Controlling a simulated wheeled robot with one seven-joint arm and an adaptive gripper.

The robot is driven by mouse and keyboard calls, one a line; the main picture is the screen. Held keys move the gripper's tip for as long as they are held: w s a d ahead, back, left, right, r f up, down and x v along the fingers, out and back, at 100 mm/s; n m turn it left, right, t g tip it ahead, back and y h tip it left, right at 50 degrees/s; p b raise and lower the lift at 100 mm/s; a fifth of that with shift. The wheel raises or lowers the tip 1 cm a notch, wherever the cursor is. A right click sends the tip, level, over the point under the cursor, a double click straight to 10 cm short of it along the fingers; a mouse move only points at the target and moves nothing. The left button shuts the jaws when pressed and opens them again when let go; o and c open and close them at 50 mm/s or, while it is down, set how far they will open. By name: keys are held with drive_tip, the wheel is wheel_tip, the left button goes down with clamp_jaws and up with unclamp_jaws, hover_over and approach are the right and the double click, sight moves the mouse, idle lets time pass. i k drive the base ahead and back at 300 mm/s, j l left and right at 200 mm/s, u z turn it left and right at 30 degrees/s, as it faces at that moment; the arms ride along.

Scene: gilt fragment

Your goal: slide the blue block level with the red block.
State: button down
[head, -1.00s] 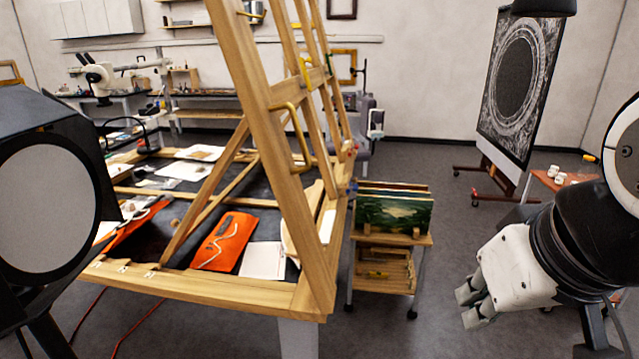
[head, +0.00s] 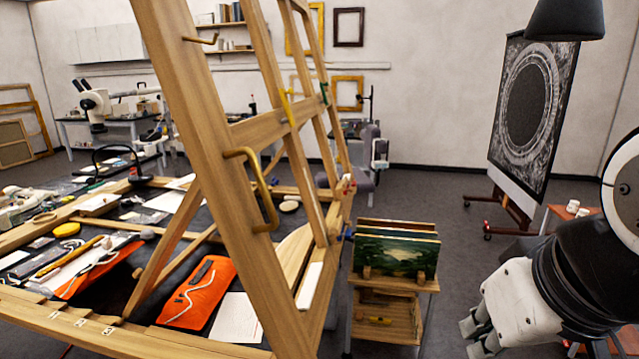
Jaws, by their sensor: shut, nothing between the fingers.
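A wooden easel-like frame (head: 222,150) rises from the work table in the head view. On its right edge is a small red and white piece (head: 347,182), and lower down a small blue piece (head: 341,236). Both are too small to tell whether they are the red and blue blocks; the blue one sits lower in the picture. My gripper (head: 476,338) is shut and empty at the lower right, apart from both pieces, with the picture cart between it and the frame.
The cart (head: 385,322) holding upright painted panels (head: 397,254) stands right of the easel. The table (head: 130,335) carries an orange cloth (head: 200,290) and papers. A dark round-patterned panel (head: 522,115) stands at the back right. Grey floor (head: 430,200) is open between cart and panel.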

sight(337, 226)
drive_tip(key=i+l, duration=0.2)
drive_tip(key=i, duration=0.25)
drive_tip(key=i+l+z, duration=0.15)
drive_tip(key=i, duration=0.35)
drive_tip(key=l, duration=0.05)
